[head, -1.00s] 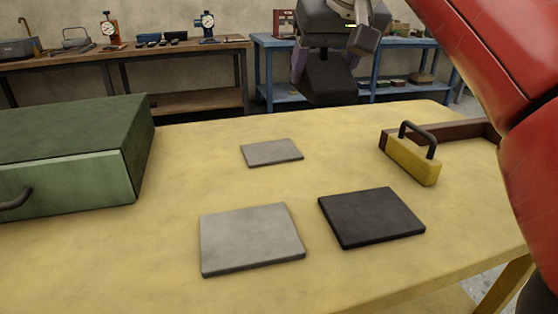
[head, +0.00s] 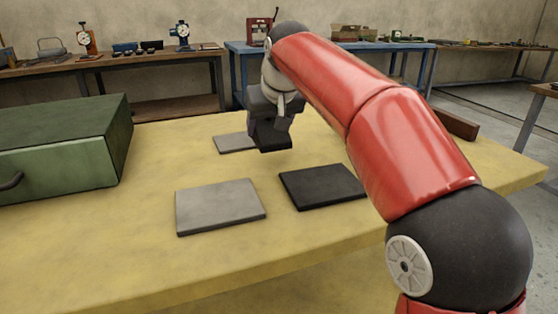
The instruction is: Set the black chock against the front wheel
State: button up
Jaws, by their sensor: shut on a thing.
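My gripper (head: 268,126) hangs over the far middle of the yellow table, its jaws shut on a dark block that looks like the black chock (head: 276,147). Only the lower part of the chock shows beneath the gripper. It appears just above or beside the small grey plate (head: 232,143); I cannot tell whether it touches the table. No wheel shows in the head view.
A larger grey plate (head: 220,206) and a black plate (head: 322,186) lie nearer on the table (head: 120,255). A green box (head: 60,145) with a handle stands at left. A brown bar (head: 455,124) lies at right, partly behind my arm. Workbenches stand behind.

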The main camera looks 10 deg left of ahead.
jog(key=shift+f+b, duration=2.2)
jog(key=shift+f, duration=0.55)
jog(key=o, duration=1.3)
